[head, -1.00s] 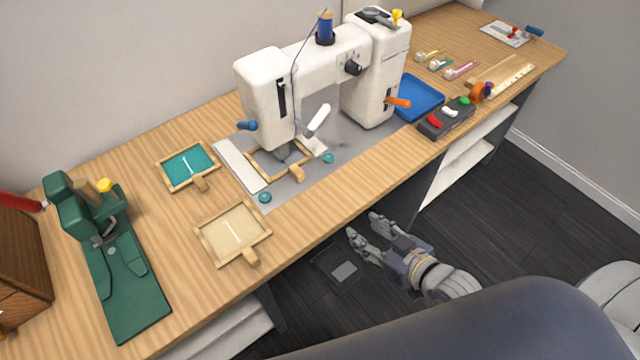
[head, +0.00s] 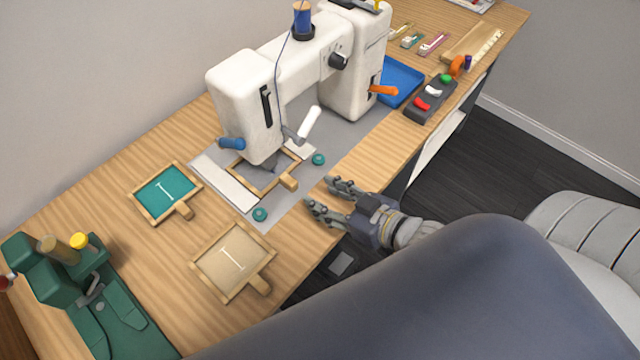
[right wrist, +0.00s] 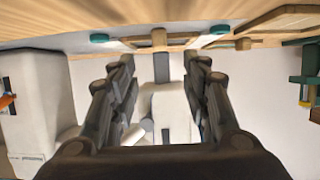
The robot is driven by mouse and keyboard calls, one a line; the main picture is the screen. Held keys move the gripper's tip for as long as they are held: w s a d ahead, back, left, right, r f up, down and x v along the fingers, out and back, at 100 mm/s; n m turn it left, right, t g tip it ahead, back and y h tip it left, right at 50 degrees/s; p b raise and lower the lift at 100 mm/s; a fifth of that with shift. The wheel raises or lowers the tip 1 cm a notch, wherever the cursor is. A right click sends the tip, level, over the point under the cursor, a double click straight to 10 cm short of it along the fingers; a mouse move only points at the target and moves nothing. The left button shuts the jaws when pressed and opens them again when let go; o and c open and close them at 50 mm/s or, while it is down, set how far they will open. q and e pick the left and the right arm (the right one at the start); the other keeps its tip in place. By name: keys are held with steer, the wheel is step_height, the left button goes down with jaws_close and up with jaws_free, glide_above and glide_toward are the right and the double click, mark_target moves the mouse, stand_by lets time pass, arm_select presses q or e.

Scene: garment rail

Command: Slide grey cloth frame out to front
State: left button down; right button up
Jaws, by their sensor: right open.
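The grey cloth frame (head: 248,184) lies flat under the white sewing machine's head (head: 245,115), on the grey bed plate. It has a wooden rim, and its short wooden handle (head: 289,184) points to the front. The machine head hides part of it. My right gripper (head: 318,193) is open and empty at the table's front edge, just in front of the handle and apart from it. In the right wrist view, the scene is upside down and the handle (right wrist: 158,40) shows ahead between the open fingers (right wrist: 158,68). My left gripper is not in view.
Two teal knobs (head: 260,214) (head: 318,159) flank the handle. A beige cloth frame (head: 232,260) and a teal cloth frame (head: 165,192) lie to the left. A green press (head: 65,285) stands front left. A blue tray (head: 402,82) and a button box (head: 430,98) are on the right.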

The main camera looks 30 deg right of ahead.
mark_target(291, 180)
steer(key=shift+w+a+f, duration=0.1)
steer(key=shift+w+f, duration=0.05)
steer(key=shift+w, duration=0.15)
steer(key=x, duration=0.9)
steer(key=shift+w, duration=0.1)
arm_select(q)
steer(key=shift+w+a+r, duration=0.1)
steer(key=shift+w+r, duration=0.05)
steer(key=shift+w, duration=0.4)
arm_select(e)
steer(key=shift+w+a+f, duration=0.25)
steer(key=shift+w, duration=0.25)
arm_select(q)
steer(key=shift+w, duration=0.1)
arm_select(e)
jaws_close()
